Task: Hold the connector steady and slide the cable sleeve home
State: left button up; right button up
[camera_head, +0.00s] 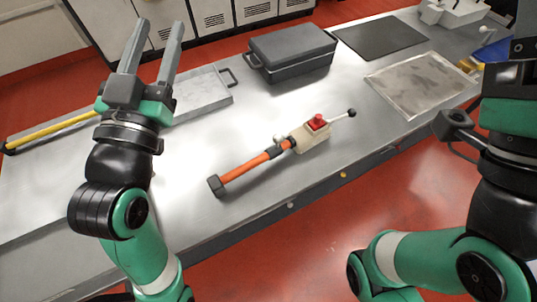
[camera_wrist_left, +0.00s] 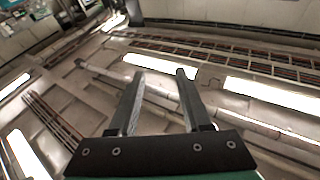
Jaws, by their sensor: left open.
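A beige connector block (camera_head: 311,138) with a red top lies on the metal bench. A thin rod with a dark knob sticks out from its right end. An orange cable sleeve (camera_head: 248,171) extends from it down to the left, with a dark collar near the block and a dark end piece at the far left. My left gripper (camera_head: 160,24) is raised left of them, fingers up, open and empty. Its fingers also show in the left wrist view (camera_wrist_left: 160,72), against the ceiling. My right arm is at the right edge; its gripper's fingers are not clearly visible.
A dark grey case (camera_head: 290,55) stands behind the connector. A shallow grey tray (camera_head: 203,93) and a yellow bar (camera_head: 50,131) lie at left. A black mat (camera_head: 380,37) and a grey framed sheet (camera_head: 421,84) lie at right. Bench around the sleeve is clear; its front edge is close.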

pick_arm(q)
jog(key=w+d+f+m+g+h, duration=0.1)
jog(key=w+d+f+g, duration=0.2)
jog(key=f, duration=0.6)
jog(key=w+d+f+g+h, duration=0.15)
jog(key=d+f, duration=0.25)
jog(key=f, duration=0.4)
jog(key=m+g, duration=0.1)
jog(key=g, duration=0.4)
send_near(277, 145)
jog(key=x, duration=0.3)
jog(key=shift+t, duration=0.25)
jog(key=shift+x, duration=3.8)
jog(key=shift+f, duration=0.1)
grip_shut()
